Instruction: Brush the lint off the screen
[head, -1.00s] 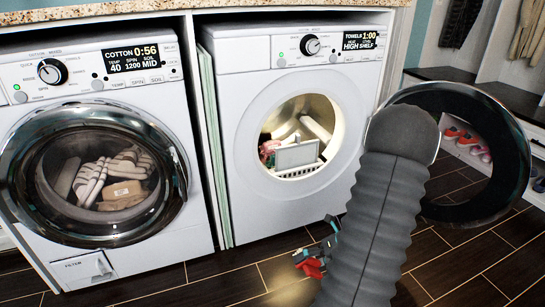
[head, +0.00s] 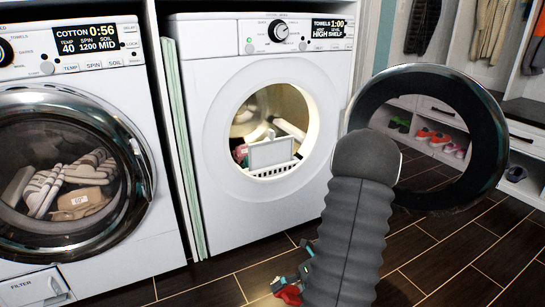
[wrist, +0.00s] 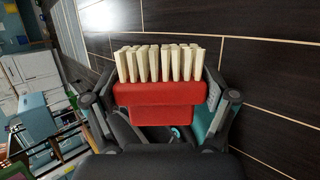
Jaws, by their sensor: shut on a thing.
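A pale rectangular panel, likely the screen (head: 271,153), stands in the lit round opening of the right-hand dryer (head: 229,222), above a white slotted grille (head: 274,169). Lint on it is too small to make out. My gripper (head: 291,287) is low in front of the dryer, partly hidden behind my grey ribbed arm and well apart from the screen. In the wrist view my gripper (wrist: 160,98) is shut on a red brush (wrist: 160,94), its cream bristles pointing away from the palm. In the head view only a bit of the brush's red shows.
The dryer's round door (head: 485,130) hangs open to the right, behind my arm. A washer (head: 95,245) with its door shut and clothes inside stands at left. Shoe shelves (head: 440,140) are at back right. Dark tiled floor is clear in front.

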